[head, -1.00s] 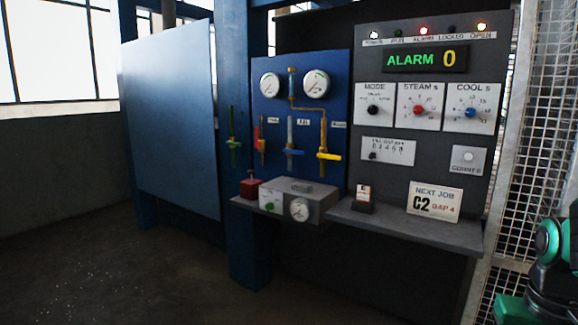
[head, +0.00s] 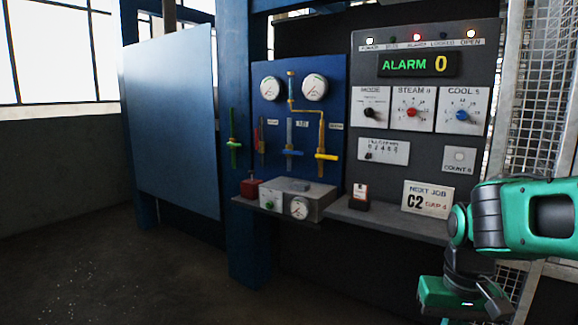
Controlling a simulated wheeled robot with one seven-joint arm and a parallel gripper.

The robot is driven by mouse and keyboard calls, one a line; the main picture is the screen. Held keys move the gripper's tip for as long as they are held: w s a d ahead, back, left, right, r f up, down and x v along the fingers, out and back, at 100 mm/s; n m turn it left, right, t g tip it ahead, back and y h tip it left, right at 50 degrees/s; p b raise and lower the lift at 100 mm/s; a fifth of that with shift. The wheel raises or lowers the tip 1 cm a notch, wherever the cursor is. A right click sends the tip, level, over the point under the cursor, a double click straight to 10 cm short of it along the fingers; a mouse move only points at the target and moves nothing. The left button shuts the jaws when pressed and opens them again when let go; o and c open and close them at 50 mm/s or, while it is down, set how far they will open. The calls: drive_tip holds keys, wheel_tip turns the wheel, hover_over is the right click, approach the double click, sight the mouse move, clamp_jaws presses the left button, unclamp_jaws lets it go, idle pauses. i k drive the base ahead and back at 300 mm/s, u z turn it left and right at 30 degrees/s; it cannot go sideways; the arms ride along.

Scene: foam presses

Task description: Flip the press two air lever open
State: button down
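The blue valve panel (head: 275,110) carries a row of coloured levers below two gauges. The lever with the blue handle (head: 289,152) and the yellow lever (head: 326,156) lie crosswise on their upright pipes. A red lever (head: 259,138) stands about upright, and a green lever (head: 234,142) sits on the blue post to the left. The small labels are too blurred to read surely, so I cannot tell which is the air lever. My gripper (head: 465,303) is at the lower right, well apart from the levers. Its fingers are not clear.
A grey shelf (head: 390,221) sticks out below the panels, with a grey box (head: 300,187), a red block (head: 250,187) and a "NEXT JOB C2" card (head: 428,198). The control panel (head: 425,75) shows "ALARM 0". A mesh fence (head: 525,100) stands at right. Floor at left is clear.

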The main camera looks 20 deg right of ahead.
sight(287, 151)
drive_tip(key=u, duration=0.05)
drive_tip(key=i, duration=1)
drive_tip(key=z, duration=0.05)
